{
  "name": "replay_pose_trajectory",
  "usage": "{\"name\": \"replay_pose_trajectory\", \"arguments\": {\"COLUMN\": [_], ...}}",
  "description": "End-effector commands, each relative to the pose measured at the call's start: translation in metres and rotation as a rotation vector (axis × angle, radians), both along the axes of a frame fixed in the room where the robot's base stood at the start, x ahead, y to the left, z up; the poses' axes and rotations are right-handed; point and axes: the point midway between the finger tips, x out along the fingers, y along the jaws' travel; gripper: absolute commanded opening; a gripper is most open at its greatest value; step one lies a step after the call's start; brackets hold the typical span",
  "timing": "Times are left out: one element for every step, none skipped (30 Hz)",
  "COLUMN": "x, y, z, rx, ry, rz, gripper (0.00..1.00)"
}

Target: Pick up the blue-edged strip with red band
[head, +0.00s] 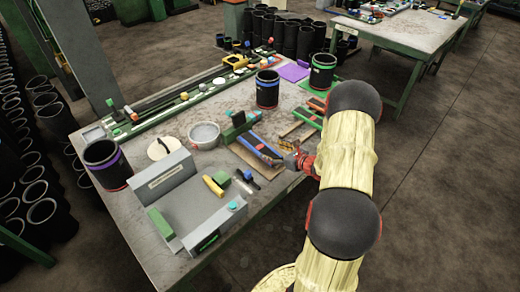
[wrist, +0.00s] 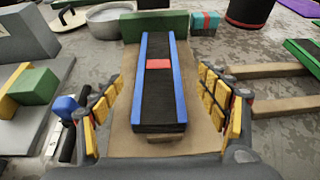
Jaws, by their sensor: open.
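The blue-edged strip (wrist: 158,105) is black with blue long edges and a red band (wrist: 158,65) across it. It lies on a tan board (wrist: 118,135) on the table, running away from me in the wrist view. In the head view the strip (head: 258,145) is near the table's right side. My gripper (wrist: 163,112) is open, with one yellow-padded finger on each side of the strip and a gap showing on both sides. In the head view my gripper (head: 292,158) is at the strip's near right end, partly hidden by my arm. Contact cannot be told.
A green block (wrist: 155,25) stands at the strip's far end, with a teal and red block (wrist: 205,22) beside it. A grey bowl (head: 204,135) and black sleeves (head: 267,88) stand farther back. Wooden strips (wrist: 275,105) lie to the right. A grey fixture (head: 165,185) stands left.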

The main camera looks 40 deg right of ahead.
Motion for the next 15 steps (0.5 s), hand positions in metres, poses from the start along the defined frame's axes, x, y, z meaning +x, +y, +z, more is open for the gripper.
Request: {"name": "replay_pose_trajectory", "arguments": {"x": [0.003, 0.006, 0.01, 0.014, 0.016, 0.02, 0.022, 0.023, 0.025, 0.027, 0.03, 0.034, 0.038, 0.042, 0.047], "y": [-0.001, -0.001, 0.0, 0.0, 0.0, 0.0, 0.0, 0.001, 0.001, 0.001, 0.002, 0.003, 0.003, 0.004, 0.005], "z": [-0.004, -0.005, -0.007, -0.008, -0.01, -0.011, -0.012, -0.012, -0.013, -0.014, -0.015, -0.017, -0.019, -0.021, -0.025], "rx": [0.004, 0.004, 0.003, 0.004, 0.003, 0.003, 0.003, 0.003, 0.003, 0.003, 0.002, 0.002, 0.001, 0.002, 0.003], "ry": [0.0, 0.0, 0.0, 0.0, 0.0, 0.0, 0.0, 0.0, -0.001, -0.001, -0.001, -0.001, 0.0, 0.0, 0.001], "rz": [-0.006, -0.006, -0.005, -0.004, -0.003, -0.004, -0.005, -0.005, -0.003, -0.003, -0.002, -0.002, -0.002, -0.002, -0.001], "gripper": [0.74, 0.74, 0.74, 0.74, 0.74, 0.74, 0.74, 0.74, 0.74, 0.74, 0.74, 0.74, 0.74, 0.74, 0.74]}}
